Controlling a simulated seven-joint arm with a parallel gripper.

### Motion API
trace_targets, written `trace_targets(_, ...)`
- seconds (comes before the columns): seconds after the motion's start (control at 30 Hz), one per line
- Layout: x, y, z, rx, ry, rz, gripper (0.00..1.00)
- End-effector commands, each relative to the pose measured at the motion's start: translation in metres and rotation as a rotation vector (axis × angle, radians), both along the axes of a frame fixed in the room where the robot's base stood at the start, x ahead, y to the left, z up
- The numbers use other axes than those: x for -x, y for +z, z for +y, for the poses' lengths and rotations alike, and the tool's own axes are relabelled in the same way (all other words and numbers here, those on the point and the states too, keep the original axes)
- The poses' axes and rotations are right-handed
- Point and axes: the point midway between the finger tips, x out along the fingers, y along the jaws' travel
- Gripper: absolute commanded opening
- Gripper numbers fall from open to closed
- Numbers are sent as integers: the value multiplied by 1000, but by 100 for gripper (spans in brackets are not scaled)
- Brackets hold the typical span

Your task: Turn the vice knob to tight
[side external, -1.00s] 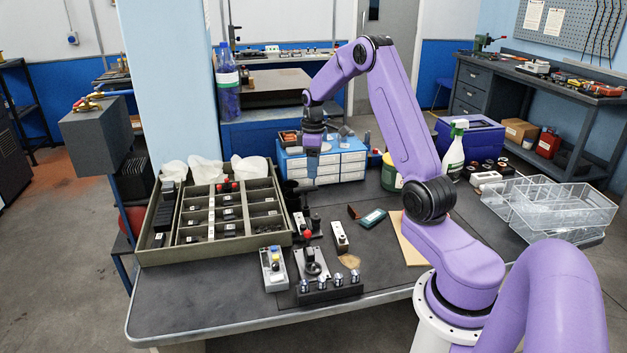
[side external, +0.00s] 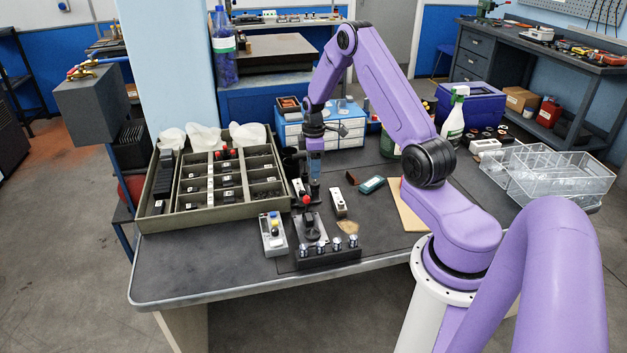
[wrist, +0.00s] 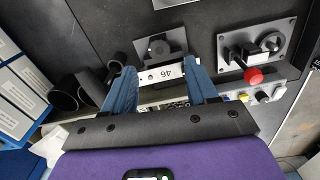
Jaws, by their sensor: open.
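My gripper (side external: 315,197) points down over the bench, just behind the red-topped panel (side external: 309,226). The side view mostly hides this knob behind the gripper. In the wrist view, the panel to the right carries a red knob (wrist: 254,76) and a black knob (wrist: 270,42).
A button box (side external: 273,236) and a black rack with silver knobs (side external: 327,255) stand in front. A parts tray (side external: 160,222) is at left, blue drawers (side external: 345,130) behind. Dark cups (wrist: 65,92) stand beside the gripper. A white-topped block (side external: 338,203) is to its right.

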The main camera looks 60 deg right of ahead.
Motion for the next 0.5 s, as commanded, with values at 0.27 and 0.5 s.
trace_targets(0.27, 0, -44, 0, -1, 0, 2, 58)
trace_targets(0.5, -1, -57, 0, 1, 0, -1, 58)
